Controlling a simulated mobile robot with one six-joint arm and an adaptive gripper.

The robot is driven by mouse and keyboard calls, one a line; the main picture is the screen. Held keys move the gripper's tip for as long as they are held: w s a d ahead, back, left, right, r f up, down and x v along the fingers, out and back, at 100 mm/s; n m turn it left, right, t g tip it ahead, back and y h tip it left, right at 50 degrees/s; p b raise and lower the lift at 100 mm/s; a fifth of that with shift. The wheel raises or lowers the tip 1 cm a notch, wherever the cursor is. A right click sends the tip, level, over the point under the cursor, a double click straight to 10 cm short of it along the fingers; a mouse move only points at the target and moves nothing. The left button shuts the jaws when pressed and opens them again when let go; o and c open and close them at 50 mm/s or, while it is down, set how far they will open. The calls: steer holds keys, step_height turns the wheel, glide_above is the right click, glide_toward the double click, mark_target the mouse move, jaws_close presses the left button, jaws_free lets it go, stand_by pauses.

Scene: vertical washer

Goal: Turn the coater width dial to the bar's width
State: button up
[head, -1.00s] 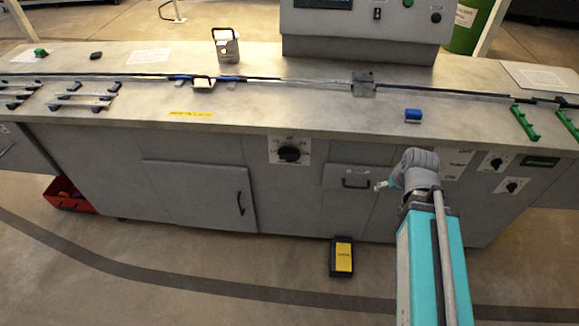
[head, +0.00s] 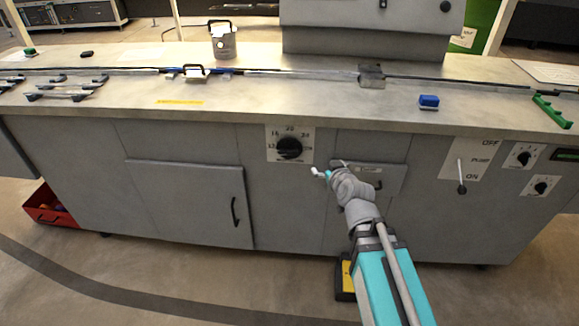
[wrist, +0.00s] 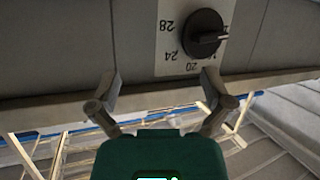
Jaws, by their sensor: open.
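The width dial (head: 289,148) is a black round knob on a white scale plate on the front of the bench. In the wrist view the dial (wrist: 200,30) appears with its numbers upside down; 28, 24 and 20 are readable. Its pale pointer extends to the right there, away from those numbers. My gripper (head: 319,172) is right of and slightly below the dial, apart from it. In the wrist view my gripper (wrist: 160,90) is open and empty, its fingers below the dial. A long narrow dark bar (head: 470,86) runs along the bench top; its width is not readable.
A drawer with a handle (head: 368,180) is behind my arm. A pump lever (head: 462,188) and two small knobs (head: 524,158) are to the right. A cabinet door (head: 190,200) is left of the dial. A yellow and black box (head: 346,280) is on the floor.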

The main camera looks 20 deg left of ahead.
mark_target(289, 151)
steer(key=s+a+f+m+t+b, duration=0.2)
steer(key=s+a+f+t+b, duration=0.4)
steer(key=b, duration=1.4)
steer(key=shift+s+a+f+t+h, duration=0.3)
steer(key=shift+a+f+t, duration=0.7)
steer(key=shift+a+t, duration=0.95)
steer(key=shift+w+a+r, duration=0.1)
steer(key=shift+w+a, duration=0.05)
steer(key=shift+w, duration=0.05)
steer(key=shift+f+p+x, duration=0.1)
steer(key=shift+p+x, duration=1.25)
steer(key=shift+x, duration=2)
steer(key=shift+f+p+x, duration=0.15)
steer(key=shift+p+x, duration=1.2)
steer(key=shift+x, duration=2)
steer(key=shift+w, duration=0.15)
steer(key=c, duration=0.9)
steer(key=shift+o, duration=0.2)
